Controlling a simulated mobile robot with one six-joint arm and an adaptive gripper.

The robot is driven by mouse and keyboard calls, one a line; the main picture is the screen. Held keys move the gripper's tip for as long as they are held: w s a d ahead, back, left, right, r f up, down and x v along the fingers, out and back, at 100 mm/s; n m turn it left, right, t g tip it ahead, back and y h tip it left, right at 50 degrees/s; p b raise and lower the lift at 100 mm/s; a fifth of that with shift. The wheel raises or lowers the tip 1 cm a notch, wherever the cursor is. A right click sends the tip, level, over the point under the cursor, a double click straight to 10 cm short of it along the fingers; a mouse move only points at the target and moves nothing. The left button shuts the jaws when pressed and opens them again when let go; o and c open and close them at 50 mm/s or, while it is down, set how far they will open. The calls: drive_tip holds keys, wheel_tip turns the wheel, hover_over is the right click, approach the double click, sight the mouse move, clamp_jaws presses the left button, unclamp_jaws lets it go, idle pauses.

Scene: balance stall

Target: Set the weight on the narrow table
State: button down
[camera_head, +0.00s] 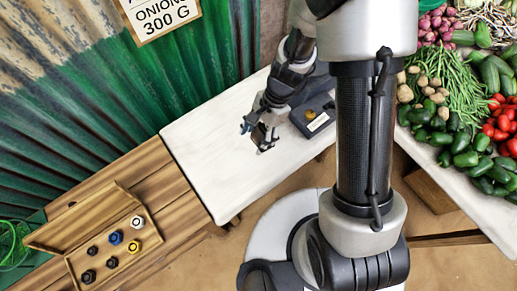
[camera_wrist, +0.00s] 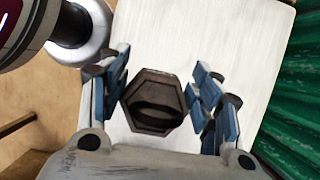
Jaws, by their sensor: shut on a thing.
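A dark, six-sided weight (camera_wrist: 155,101) with a round recess in its top sits between the blue-padded fingers of my gripper (camera_wrist: 162,98) in the wrist view. My gripper is shut on it. In the head view my gripper (camera_head: 260,134) is over the white table (camera_head: 220,175), near its middle; the weight is small and mostly covered there. The white tabletop also shows beneath the weight in the wrist view (camera_wrist: 215,35). I cannot tell whether the weight touches the tabletop.
A dark scale (camera_head: 313,118) with a label stands on the white table, partly behind my arm. An open wooden box (camera_head: 90,222) with several weights lies on planks at the lower left. Vegetables (camera_head: 465,110) cover another table at right. A green corrugated wall (camera_head: 110,90) stands behind.

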sight(254, 162)
wheel_tip(254, 162, down, 15)
drive_tip(key=b, duration=0.5)
drive_tip(key=shift+b, duration=0.4)
drive_tip(key=shift+f, duration=0.2)
drive_tip(key=c, duration=0.5)
unclamp_jaws()
